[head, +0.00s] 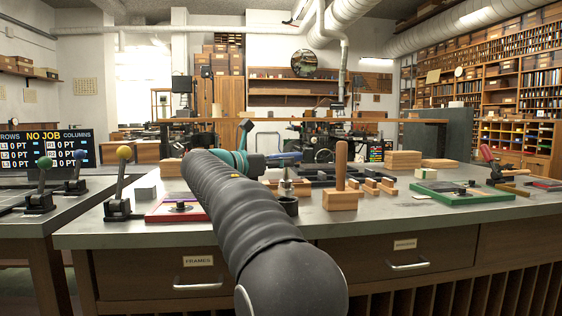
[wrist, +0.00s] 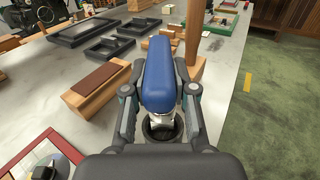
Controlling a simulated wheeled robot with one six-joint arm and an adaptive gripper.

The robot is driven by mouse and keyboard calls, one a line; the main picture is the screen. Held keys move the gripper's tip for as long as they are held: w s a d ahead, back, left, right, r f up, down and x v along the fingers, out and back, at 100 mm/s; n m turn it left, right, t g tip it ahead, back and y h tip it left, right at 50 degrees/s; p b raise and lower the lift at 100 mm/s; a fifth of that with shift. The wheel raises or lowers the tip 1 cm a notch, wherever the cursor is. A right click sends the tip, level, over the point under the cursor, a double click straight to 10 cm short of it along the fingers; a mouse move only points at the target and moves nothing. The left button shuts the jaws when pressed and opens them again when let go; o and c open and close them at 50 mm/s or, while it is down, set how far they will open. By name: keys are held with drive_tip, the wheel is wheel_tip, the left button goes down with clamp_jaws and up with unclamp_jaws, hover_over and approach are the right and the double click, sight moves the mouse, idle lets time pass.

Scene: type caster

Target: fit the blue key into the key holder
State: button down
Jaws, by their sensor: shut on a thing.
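The blue key (wrist: 158,72) has a thick blue handle and a bright metal lower end. My gripper (wrist: 160,88) is shut on its handle, one finger on each side. In the wrist view the metal end lines up with a round dark ring-shaped cup (wrist: 178,134), which looks like the key holder. In the head view the blue handle (head: 284,156) shows beyond my arm. The dark cup (head: 289,206) shows at the bench's front edge, partly hidden by my arm.
A wooden block with an upright peg (head: 341,180) stands just right of the cup. Small wooden blocks (head: 372,186) and dark frames (wrist: 85,37) lie behind. A red-edged tray (head: 176,212) is left, a green tray (head: 458,193) right. The bench front edge is close.

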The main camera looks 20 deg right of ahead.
sight(284, 179)
drive_tip(key=shift+f+b, duration=1.1)
drive_tip(key=shift+f, duration=1.2)
drive_tip(key=c, duration=0.8)
unclamp_jaws()
drive_tip(key=shift+c, duration=0.2)
drive_tip(key=shift+a, duration=0.15)
drive_tip(key=v, duration=1.1)
drive_tip(key=shift+s+a, duration=0.2)
drive_tip(key=shift+a, duration=0.15)
